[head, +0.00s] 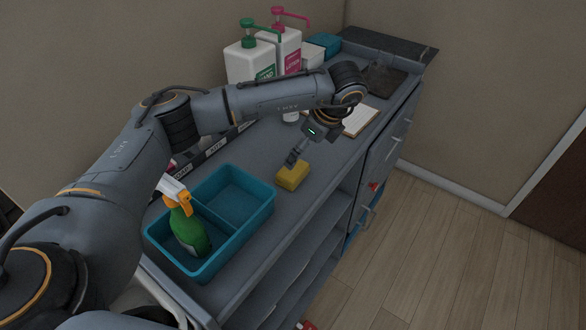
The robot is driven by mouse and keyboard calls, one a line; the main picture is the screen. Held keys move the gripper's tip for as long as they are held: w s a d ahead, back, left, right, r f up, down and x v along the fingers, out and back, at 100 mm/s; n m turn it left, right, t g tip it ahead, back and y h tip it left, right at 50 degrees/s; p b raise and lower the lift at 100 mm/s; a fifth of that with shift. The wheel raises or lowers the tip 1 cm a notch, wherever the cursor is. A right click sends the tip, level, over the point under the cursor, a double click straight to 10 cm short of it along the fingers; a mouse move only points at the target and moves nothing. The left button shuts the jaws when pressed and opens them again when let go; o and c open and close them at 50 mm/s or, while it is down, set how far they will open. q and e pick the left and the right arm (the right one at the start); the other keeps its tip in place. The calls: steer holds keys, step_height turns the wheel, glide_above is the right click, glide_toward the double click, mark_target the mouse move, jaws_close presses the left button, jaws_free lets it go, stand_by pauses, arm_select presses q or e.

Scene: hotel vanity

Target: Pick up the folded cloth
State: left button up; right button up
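A small yellow block (292,177) sits on the grey counter just right of the blue bin; I cannot tell whether it is the folded cloth or a sponge. My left gripper (291,160) reaches down from above, with its dark fingertips at the block's upper back edge. Whether the fingers touch it, and whether they are open or shut, is not clear. A flat white item with a tan edge (358,121) lies farther back, partly hidden by my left arm; its kind is unclear. My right gripper is not in view.
A blue divided bin (262,203) holds a green spray bottle (190,230). Pump bottles (250,62) and a blue item (325,43) stand at the back. A dark tray (382,80) lies at the far end. Open shelves (310,255) are below the counter's front edge.

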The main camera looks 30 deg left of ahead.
mark_target(293, 169)
arm_select(q)
steer(key=shift+a+f, duration=0.3)
steer(key=shift+f, duration=0.25)
steer(key=shift+w+a+f, duration=0.1)
steer(key=shift+f, duration=0.25)
steer(key=shift+p+x, duration=1.15)
steer(key=shift+p, duration=0.1)
steer(key=shift+d+p+x, duration=0.25)
steer(key=shift+p+x, duration=0.1)
steer(key=shift+x, duration=0.85)
steer(key=shift+a+f, duration=0.15)
steer(key=shift+f, duration=0.35)
steer(key=c, duration=0.8)
steer(key=shift+c, duration=0.5)
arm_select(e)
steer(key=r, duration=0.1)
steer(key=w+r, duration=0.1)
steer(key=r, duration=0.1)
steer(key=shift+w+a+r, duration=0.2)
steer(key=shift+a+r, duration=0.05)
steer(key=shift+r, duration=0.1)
